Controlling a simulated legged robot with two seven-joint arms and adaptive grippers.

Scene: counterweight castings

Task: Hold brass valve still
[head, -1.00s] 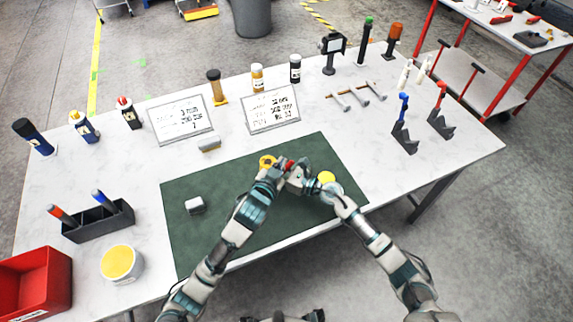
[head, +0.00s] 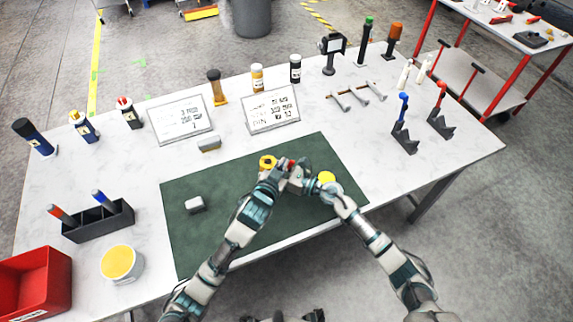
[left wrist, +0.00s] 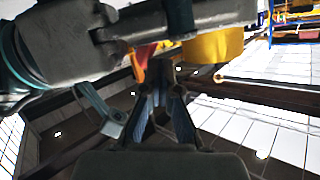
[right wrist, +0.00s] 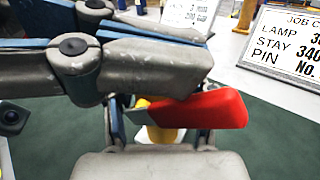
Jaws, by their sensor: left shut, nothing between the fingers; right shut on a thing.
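The brass valve (head: 268,161) is a yellow body with a red handle (head: 288,163), on the green mat (head: 215,235) at its far middle. The red handle (right wrist: 215,110) crosses in front of the right gripper in the right wrist view, with the yellow body (right wrist: 160,134) behind it. My right gripper (head: 290,172) is shut on the valve; its fingers hide the exact contact. My left gripper (head: 272,174) is shut and empty, close on the near side of the valve. In the left wrist view its fingers (left wrist: 163,105) are together, below the yellow body (left wrist: 213,45).
A grey block (head: 195,205) lies on the mat's left. A yellow-topped round thing (head: 327,178) is beside my right wrist. Sign plates (head: 270,110), bottles and hooks stand farther back. A yellow-topped tub (head: 120,263) and red bin (head: 38,282) are left.

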